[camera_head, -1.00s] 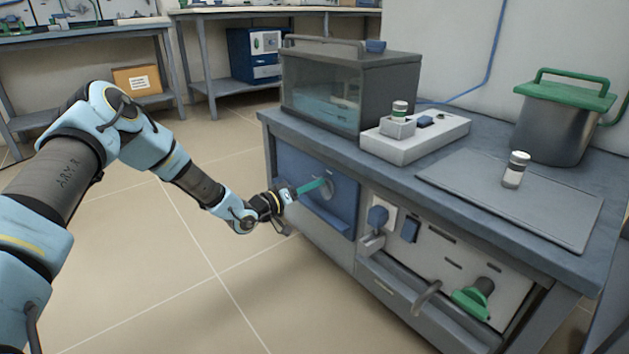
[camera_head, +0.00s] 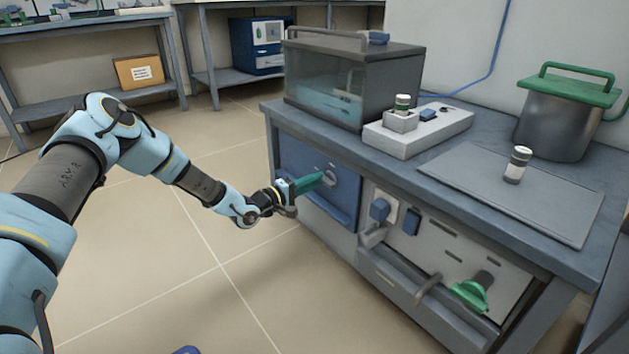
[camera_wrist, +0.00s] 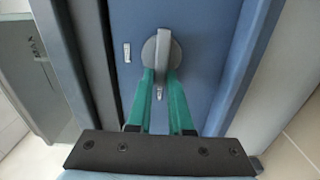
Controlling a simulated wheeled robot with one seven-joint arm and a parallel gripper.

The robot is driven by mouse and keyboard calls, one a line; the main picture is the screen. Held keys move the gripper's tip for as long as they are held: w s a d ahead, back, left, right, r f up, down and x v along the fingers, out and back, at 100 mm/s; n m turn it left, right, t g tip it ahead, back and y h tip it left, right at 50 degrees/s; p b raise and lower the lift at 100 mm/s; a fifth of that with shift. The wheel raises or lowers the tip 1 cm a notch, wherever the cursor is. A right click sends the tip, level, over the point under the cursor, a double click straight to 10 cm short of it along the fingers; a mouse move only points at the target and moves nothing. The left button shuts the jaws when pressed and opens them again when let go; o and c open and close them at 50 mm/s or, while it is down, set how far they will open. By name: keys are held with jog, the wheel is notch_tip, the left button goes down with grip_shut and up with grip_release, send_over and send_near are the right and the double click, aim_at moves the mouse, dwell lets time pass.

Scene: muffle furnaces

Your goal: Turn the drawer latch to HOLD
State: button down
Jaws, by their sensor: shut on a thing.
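The drawer latch is a round grey knob with a raised grip bar (camera_wrist: 162,45) on a blue drawer front (camera_wrist: 207,50). In the wrist view the bar runs roughly up and down. My gripper (camera_wrist: 161,72) has its green fingers shut on the lower part of the bar, one on each side. In the head view my gripper (camera_head: 326,179) reaches the blue drawer front (camera_head: 345,205) from the left and partly covers the latch. Small white marks lie left of the knob and below it; their lettering is too small to read.
On the bench top are a glass-sided tank (camera_head: 325,85), a white device (camera_head: 420,132), a small jar (camera_head: 517,165) and a green-lidded pot (camera_head: 560,115). The floor at left is open.

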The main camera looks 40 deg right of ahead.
jog(key=shift+f+n, duration=0.1)
jog(key=shift+n, duration=0.3)
jog(key=c, duration=0.8)
grip_release()
jog(key=shift+a, duration=0.1)
jog(key=a+p, duration=0.1)
jog(key=a, duration=0.2)
jog(key=a+p, duration=0.1)
jog(key=a, duration=0.3)
jog(key=a+p, duration=0.1)
jog(key=a, duration=0.2)
jog(key=shift+w+a+p, duration=0.3)
